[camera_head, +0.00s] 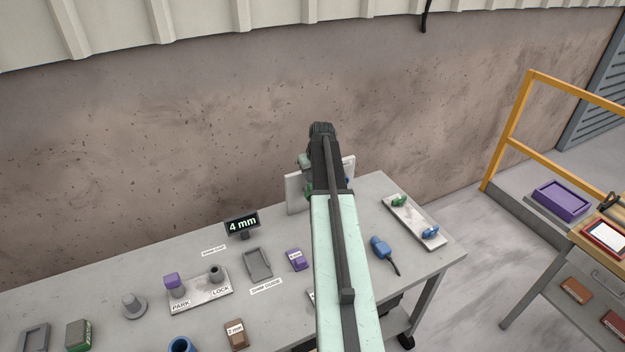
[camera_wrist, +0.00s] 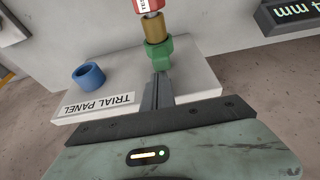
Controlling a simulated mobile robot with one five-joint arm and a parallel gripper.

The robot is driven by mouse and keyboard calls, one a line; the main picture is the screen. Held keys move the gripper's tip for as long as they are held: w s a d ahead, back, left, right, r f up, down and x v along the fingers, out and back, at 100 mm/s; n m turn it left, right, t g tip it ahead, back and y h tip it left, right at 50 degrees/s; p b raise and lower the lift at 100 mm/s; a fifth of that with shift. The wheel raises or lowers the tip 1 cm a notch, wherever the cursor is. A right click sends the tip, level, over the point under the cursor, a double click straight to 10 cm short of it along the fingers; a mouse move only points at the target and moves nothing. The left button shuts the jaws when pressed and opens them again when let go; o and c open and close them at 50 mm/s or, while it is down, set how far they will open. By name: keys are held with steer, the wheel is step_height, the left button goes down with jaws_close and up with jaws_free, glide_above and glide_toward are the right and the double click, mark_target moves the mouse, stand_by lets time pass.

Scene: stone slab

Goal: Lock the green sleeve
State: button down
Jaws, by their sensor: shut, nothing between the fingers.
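In the wrist view a green sleeve (camera_wrist: 157,53) sits below a brass section (camera_wrist: 154,28) and a red-and-white labelled piece (camera_wrist: 146,6), at a pale board marked TRIAL PANEL (camera_wrist: 97,105). My gripper (camera_wrist: 161,78) is shut and empty, its fingertips close to the sleeve's lower end; I cannot tell whether they touch it. In the head view my arm and the dark gripper body (camera_head: 327,165) cover most of the pale panel (camera_head: 293,194). Green parts (camera_head: 308,188) show at the gripper's left side, but the sleeve is not clear there.
A blue ring (camera_wrist: 88,75) lies on the panel board.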

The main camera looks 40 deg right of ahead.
steer(key=shift+s, duration=0.1)
steer(key=shift+s+a, duration=0.2)
steer(key=shift+s, duration=0.45)
steer(key=shift+s+a, duration=0.2)
steer(key=shift+s, duration=0.4)
steer(key=d+p+v, duration=0.1)
steer(key=p+v, duration=0.8)
steer(key=v, duration=0.1)
steer(key=shift+a+p, duration=0.35)
steer(key=shift+a, duration=0.05)
steer(key=shift+w, duration=0.15)
